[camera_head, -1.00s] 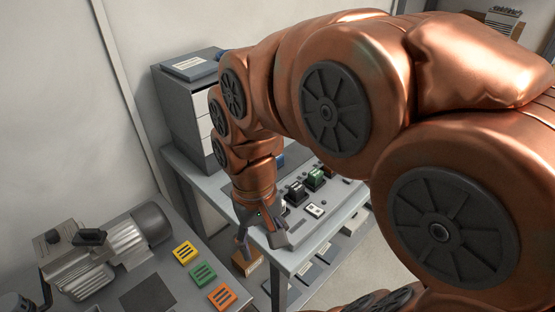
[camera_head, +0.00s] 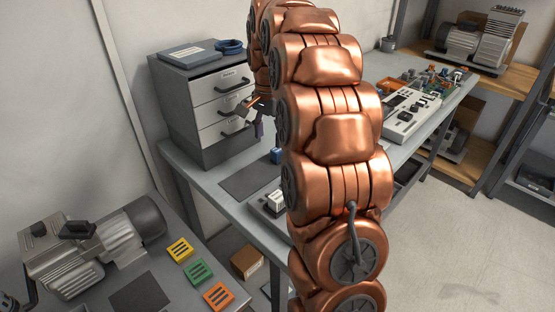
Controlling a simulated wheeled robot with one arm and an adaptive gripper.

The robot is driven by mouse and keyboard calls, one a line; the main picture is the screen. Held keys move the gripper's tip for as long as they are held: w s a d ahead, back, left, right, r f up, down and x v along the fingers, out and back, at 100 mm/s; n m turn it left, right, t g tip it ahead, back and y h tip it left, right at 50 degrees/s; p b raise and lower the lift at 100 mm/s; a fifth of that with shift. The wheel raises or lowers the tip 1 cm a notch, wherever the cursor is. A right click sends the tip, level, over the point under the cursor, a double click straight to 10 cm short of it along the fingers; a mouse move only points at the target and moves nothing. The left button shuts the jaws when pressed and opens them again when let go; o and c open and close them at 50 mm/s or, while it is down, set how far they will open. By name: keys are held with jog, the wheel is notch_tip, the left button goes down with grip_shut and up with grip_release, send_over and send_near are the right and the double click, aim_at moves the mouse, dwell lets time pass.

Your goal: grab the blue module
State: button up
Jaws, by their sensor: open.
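A small blue block (camera_head: 277,155), which looks like the blue module, stands on the grey table (camera_head: 213,178) just left of my arm. My arm may cover part of its right side. My gripper (camera_head: 254,118) is open, in front of the grey drawer cabinet (camera_head: 180,115) and above the back of the table. In the picture it is up and to the left of the blue block, apart from it, with nothing seen between its fingers.
Yellow (camera_head: 180,250), green (camera_head: 199,272) and orange (camera_head: 218,297) modules lie on the left bench beside a compressor (camera_head: 100,245). A dark mat (camera_head: 250,178) lies left of the blue block. A white device (camera_head: 410,115) is right of my arm, which hides the table's middle.

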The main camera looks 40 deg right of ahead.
aim_at(277, 150)
jog(key=shift+m, duration=0.8)
jog(key=d, duration=0.1)
jog(key=w+d+f, duration=0.1)
jog(key=d, duration=0.1)
jog(key=shift+w+d+f, duration=0.15)
jog(key=shift+w+d, duration=0.05)
jog(key=shift+w, duration=0.2)
jog(key=shift+d+f, duration=0.1)
jog(key=shift+f, duration=0.8)
jog(key=shift+w+d+f+p, duration=0.1)
jog(key=shift+d+f+p, duration=0.1)
jog(key=shift+f, duration=0.8)
jog(key=shift+w+d+f+p, duration=0.1)
jog(key=shift+f+p, duration=0.1)
jog(key=shift+f, duration=0.8)
jog(key=shift+w+d+f+p, duration=0.1)
jog(key=shift+d+f+p, duration=0.1)
jog(key=shift+f, duration=0.8)
grip_shut()
jog(key=shift+r, duration=0.1)
